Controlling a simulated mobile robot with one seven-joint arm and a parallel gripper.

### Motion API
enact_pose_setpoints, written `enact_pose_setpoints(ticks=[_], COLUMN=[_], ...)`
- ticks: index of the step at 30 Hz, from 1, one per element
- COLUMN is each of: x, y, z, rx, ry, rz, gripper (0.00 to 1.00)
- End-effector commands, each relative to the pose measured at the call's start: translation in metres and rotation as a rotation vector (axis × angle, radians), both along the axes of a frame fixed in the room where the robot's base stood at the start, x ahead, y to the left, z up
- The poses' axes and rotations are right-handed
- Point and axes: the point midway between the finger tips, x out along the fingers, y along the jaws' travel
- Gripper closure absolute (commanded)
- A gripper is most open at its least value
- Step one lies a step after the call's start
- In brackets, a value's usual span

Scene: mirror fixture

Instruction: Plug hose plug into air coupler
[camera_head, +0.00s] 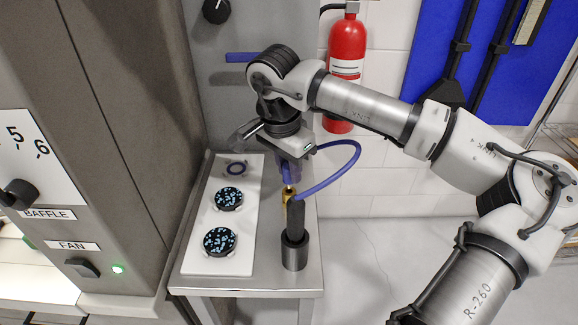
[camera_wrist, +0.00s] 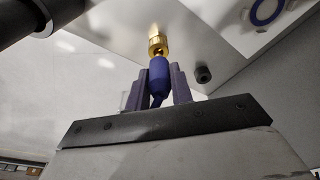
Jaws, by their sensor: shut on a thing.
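My gripper (camera_head: 289,168) points down over the steel stand and is shut on the blue hose plug (camera_wrist: 159,80). In the wrist view the plug sits between the two purple-grey fingers of my gripper (camera_wrist: 162,88). A blue hose (camera_head: 340,178) loops out to the right from the plug. The brass air coupler (camera_head: 288,197) is directly below the plug, and it also shows in the wrist view (camera_wrist: 157,43). The plug's tip is in line with the coupler and at its mouth. I cannot tell whether it touches or how far it is in.
A white plate (camera_head: 206,265) with two speckled discs (camera_head: 229,199) and a blue ring lies to the left. A red fire extinguisher (camera_head: 347,45) is behind the arm. Cabinet panels rise at left.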

Motion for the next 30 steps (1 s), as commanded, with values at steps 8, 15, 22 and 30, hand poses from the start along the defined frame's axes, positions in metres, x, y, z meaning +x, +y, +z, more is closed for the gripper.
enact_pose_setpoints(ticks=[8,15,22,30], x=[0.000,0.000,0.000,0.000], y=[0.000,0.000,0.000,0.000], z=[0.000,-0.001,-0.005,-0.011], rx=[0.000,0.000,0.000,0.000], ry=[0.000,0.000,0.000,0.000], rz=[0.000,0.000,0.000,0.000], gripper=[1.00,1.00,1.00,1.00])
